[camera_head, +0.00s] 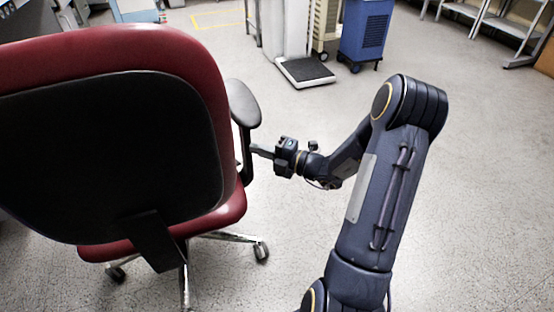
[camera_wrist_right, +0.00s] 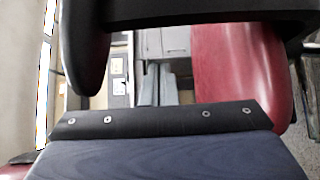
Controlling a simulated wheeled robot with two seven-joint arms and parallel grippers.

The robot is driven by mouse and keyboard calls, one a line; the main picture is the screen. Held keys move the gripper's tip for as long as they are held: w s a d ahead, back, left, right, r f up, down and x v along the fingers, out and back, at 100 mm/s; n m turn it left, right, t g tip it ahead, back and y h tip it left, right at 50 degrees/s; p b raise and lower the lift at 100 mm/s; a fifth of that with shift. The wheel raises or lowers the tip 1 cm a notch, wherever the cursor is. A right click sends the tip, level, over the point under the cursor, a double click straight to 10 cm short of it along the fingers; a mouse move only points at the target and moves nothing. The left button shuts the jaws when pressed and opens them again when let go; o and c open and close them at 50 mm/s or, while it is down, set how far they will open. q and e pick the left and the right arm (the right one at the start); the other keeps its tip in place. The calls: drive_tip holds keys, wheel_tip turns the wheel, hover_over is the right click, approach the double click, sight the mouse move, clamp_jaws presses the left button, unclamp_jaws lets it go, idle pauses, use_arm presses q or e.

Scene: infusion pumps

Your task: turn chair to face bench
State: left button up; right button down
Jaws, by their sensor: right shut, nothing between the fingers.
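The red office chair (camera_head: 215,85) fills the left of the head view, its black back panel (camera_head: 110,140) toward me. It stands on a chrome base with castors. Its right black armrest (camera_head: 242,103) points away from me. My right gripper (camera_head: 256,151) is shut and empty, its fingertips beside the armrest's upright; I cannot tell whether they touch. In the right wrist view the shut fingers (camera_wrist_right: 160,84) reach forward beneath a black armrest part (camera_wrist_right: 200,14), with the red chair cushion (camera_wrist_right: 240,70) at right. My left gripper is out of view. I cannot identify the bench for certain.
Grey drawers (camera_wrist_right: 168,42) show behind the fingers in the wrist view. A floor scale (camera_head: 305,71) and a blue wheeled unit (camera_head: 366,32) stand at the back. Metal shelving (camera_head: 505,25) is at the far right. The floor (camera_head: 480,170) right of my arm is clear.

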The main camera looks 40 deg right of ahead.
drive_tip(key=w, duration=0.2)
drive_tip(key=w+d+b, duration=0.1)
drive_tip(key=w, duration=0.1)
drive_tip(key=shift+w, duration=0.3)
drive_tip(key=shift+r, duration=0.1)
